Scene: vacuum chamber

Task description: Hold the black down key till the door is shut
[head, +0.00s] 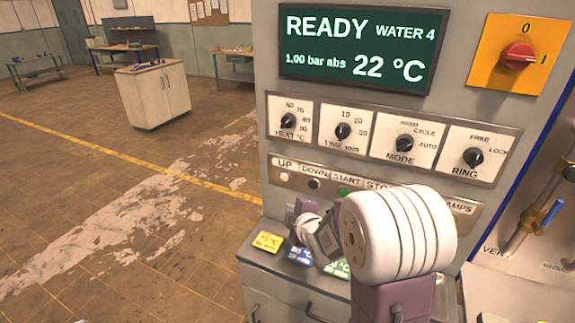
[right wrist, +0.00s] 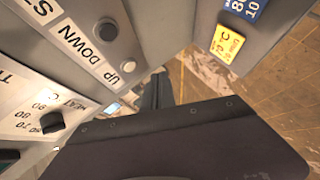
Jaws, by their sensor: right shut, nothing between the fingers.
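The black down key (head: 314,184) sits under its DOWN label on the grey control panel, between the white up key (head: 285,177) and the green start key (head: 343,190). In the right wrist view the black down key (right wrist: 104,30) and the white up key (right wrist: 129,67) both show uncovered. My right gripper (head: 298,207) is below the key row in the head view, shut and empty. Its dark fingers (right wrist: 158,90) show in the right wrist view, apart from the black key. The door is not in view. My left gripper is not in view.
The display (head: 362,48) reads READY, WATER 4, 1.00 bar abs, 22 °C. Knobs (head: 405,143) line the panel, with a red switch (head: 518,57) above right. Coloured cards (head: 268,241) lie on the ledge below. A white cabinet (head: 155,95) stands on open floor at left.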

